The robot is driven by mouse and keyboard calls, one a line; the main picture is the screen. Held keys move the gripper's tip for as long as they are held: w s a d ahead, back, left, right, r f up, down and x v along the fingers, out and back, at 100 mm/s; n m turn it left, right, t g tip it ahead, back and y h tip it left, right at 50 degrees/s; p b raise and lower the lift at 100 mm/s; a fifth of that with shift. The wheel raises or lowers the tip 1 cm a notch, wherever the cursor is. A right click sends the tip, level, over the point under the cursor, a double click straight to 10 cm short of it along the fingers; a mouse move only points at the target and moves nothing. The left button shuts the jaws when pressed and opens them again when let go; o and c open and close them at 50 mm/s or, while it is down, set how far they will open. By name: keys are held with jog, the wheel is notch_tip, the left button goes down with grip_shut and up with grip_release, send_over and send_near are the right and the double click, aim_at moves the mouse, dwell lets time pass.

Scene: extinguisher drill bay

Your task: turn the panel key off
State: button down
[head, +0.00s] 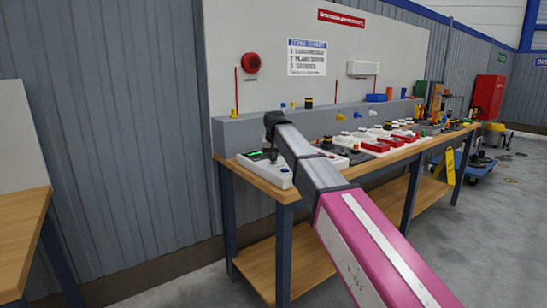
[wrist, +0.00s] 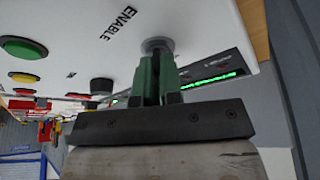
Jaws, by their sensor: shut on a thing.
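The white control panel (head: 268,172) lies on the near left end of the workbench, with a lit green display. In the wrist view the panel (wrist: 185,15) fills the top and bears the word ENABLE. My gripper (wrist: 157,62) has its green fingers closed at a round grey key switch base (wrist: 157,44) beside that word. The key itself is mostly hidden between the fingers, so its turn angle cannot be told. In the head view my gripper (head: 272,150) is over the panel, and my arm hides part of it.
Green (wrist: 22,48), yellow (wrist: 25,77) and red buttons and a black knob (wrist: 101,86) are on the panel. More button boxes (head: 372,147) line the workbench (head: 250,180) to the right. A grey ledge (head: 240,132) runs behind.

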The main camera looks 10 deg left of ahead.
jog(key=n+y, duration=0.1)
jog(key=n, duration=0.2)
jog(key=n+g+y, duration=0.1)
jog(key=n, duration=0.2)
jog(key=shift+n, duration=0.4)
dwell(0.3)
jog(key=c, duration=1.3)
grip_release()
jog(key=v, duration=1.1)
jog(key=shift+w+d, duration=0.15)
jog(key=shift+w, duration=0.05)
jog(key=shift+f, duration=0.1)
